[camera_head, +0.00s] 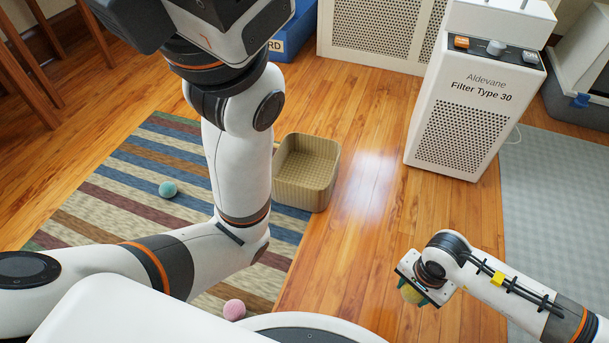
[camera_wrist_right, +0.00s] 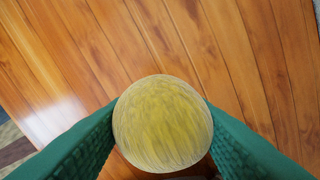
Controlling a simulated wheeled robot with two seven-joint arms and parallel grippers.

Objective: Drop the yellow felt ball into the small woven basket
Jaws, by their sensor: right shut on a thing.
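The yellow felt ball (camera_head: 411,294) is between the green fingers of my right gripper (camera_head: 414,296), which is shut on it at the lower right of the head view. In the right wrist view the ball (camera_wrist_right: 162,123) sits between both fingers (camera_wrist_right: 162,135), with wood floor behind it. The small woven basket (camera_head: 306,171) stands upright on the floor near the middle of the head view, partly behind my left arm. Its visible inside looks empty. My right gripper is to the right of the basket and nearer to me. My left gripper's fingers do not show.
A striped rug (camera_head: 130,187) lies left of the basket, with a teal ball (camera_head: 168,189) and a pink ball (camera_head: 234,310) on it. A white air filter (camera_head: 463,125) stands behind on the right, near a grey mat (camera_head: 560,190). Bare wood floor lies between basket and right gripper.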

